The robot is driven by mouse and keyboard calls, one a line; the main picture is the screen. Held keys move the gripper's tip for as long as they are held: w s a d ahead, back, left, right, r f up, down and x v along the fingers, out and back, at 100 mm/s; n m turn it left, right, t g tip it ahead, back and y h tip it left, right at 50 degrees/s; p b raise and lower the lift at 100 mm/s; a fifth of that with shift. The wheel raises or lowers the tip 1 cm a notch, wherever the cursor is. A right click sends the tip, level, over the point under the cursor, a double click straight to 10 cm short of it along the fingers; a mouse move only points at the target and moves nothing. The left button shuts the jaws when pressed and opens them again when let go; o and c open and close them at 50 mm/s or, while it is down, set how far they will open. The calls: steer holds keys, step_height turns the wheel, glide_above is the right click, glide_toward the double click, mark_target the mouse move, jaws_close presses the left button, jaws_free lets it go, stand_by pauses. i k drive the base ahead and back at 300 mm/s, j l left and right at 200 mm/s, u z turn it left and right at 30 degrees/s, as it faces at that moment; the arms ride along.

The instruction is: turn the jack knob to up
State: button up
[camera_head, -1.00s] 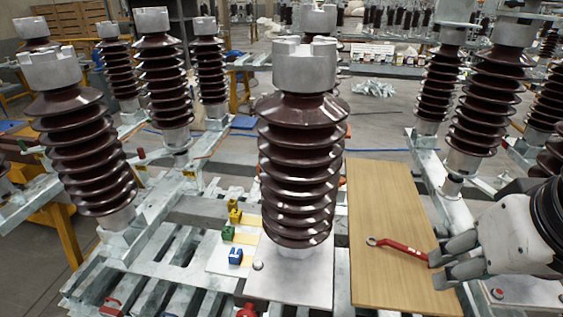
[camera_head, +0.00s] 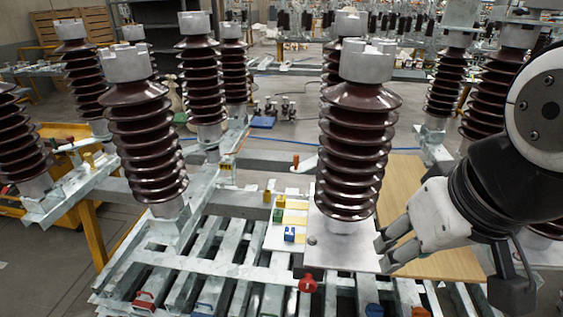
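I cannot tell for sure which part is the jack knob. A round red knob (camera_head: 306,284) sits at the front of the slatted metal frame (camera_head: 245,272), below the near insulator. A blue part (camera_head: 374,310) shows at the bottom edge, and a red handle-like part (camera_head: 145,300) lies to the left. My gripper (camera_head: 383,254) is at the right, beside the white base plate (camera_head: 345,257) of the near insulator. Its two fingers are apart with nothing seen between them. It is above and to the right of the red knob, not touching it.
The brown ribbed insulator (camera_head: 353,150) stands just left of my gripper. Another insulator (camera_head: 145,140) stands further left. A wooden board (camera_head: 405,180) lies partly behind my arm. Small yellow, green and blue blocks (camera_head: 290,235) sit on a plate left of the near insulator.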

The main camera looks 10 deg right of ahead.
mark_target(307, 284)
steer(key=i, duration=0.6)
steer(key=k+j, duration=0.15)
steer(key=j, duration=0.2)
steer(key=k+j, duration=1.3)
steer(key=k, duration=0.2)
